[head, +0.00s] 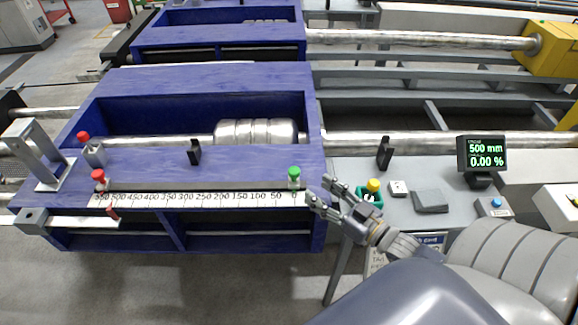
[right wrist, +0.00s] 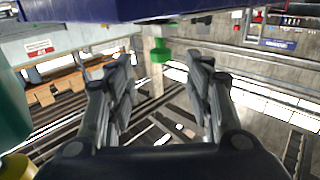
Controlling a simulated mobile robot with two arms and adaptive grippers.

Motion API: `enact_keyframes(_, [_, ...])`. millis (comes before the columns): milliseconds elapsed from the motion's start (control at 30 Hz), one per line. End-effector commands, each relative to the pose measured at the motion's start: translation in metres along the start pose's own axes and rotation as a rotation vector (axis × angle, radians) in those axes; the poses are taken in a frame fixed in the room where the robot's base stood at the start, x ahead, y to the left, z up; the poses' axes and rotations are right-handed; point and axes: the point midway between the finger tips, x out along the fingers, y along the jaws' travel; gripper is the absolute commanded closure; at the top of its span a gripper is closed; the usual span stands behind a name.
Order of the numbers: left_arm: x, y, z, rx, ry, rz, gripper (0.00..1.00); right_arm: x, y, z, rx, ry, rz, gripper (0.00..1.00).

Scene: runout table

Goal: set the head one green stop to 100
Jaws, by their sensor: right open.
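The green stop (head: 294,176) stands at the 0 end of the white scale (head: 204,200) on the blue frame's front edge. The scale's numbers rise to the left, and its 100 mark is left of the stop. My right gripper (head: 319,190) is open just right of the green stop, its fingers pointing left toward it. In the right wrist view a green knob (right wrist: 160,54) shows between and beyond the open fingers (right wrist: 160,72), with no visible contact. My left gripper is not in view.
Right of my gripper are a green-and-yellow item (head: 373,188) and a display (head: 481,153) reading 500 mm and 0.00 %. The scale between 50 and 300 looks clear.

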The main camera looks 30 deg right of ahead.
Motion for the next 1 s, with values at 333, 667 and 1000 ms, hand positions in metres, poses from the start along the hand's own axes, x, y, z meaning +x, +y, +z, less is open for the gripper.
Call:
enact_keyframes(333, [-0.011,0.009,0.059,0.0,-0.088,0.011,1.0,0.052,0.0,-0.003,0.0,0.004,0.001,0.52])
enact_keyframes(667, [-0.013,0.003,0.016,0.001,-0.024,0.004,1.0,0.093,0.0,-0.001,0.0,0.0,0.001,0.52])
enact_keyframes(1000, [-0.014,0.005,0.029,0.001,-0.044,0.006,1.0,0.102,0.0,0.0,0.0,-0.001,0.0,0.52])
